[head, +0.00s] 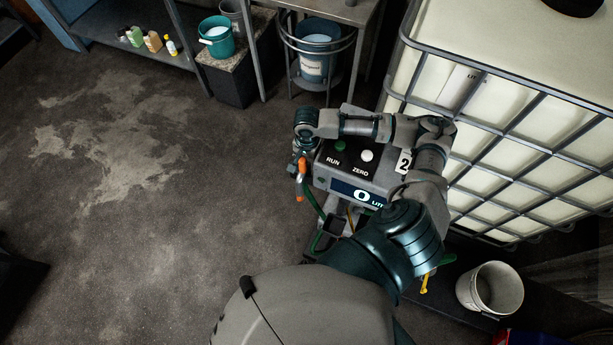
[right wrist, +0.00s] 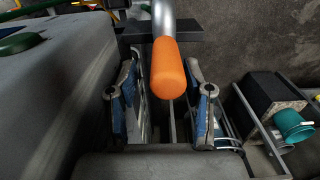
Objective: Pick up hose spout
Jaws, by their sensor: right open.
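The hose spout (head: 300,181) shows in the head view as a small orange piece at the left side of the dispenser unit. In the right wrist view the hose spout (right wrist: 168,70) has a rounded orange grip and a grey metal tube running up from it. My right gripper (right wrist: 160,95) is open, with one blue-padded finger on each side of the orange grip and visible gaps to both. In the head view my right gripper (head: 298,162) is small beside the unit, its fingers partly hidden. My left gripper is not in view.
The dispenser unit (head: 345,163) has RUN and ZERO buttons and sits close beside my right arm. A caged white tank (head: 520,100) stands to the right. A white bucket (head: 490,288) is at lower right. The left floor is clear.

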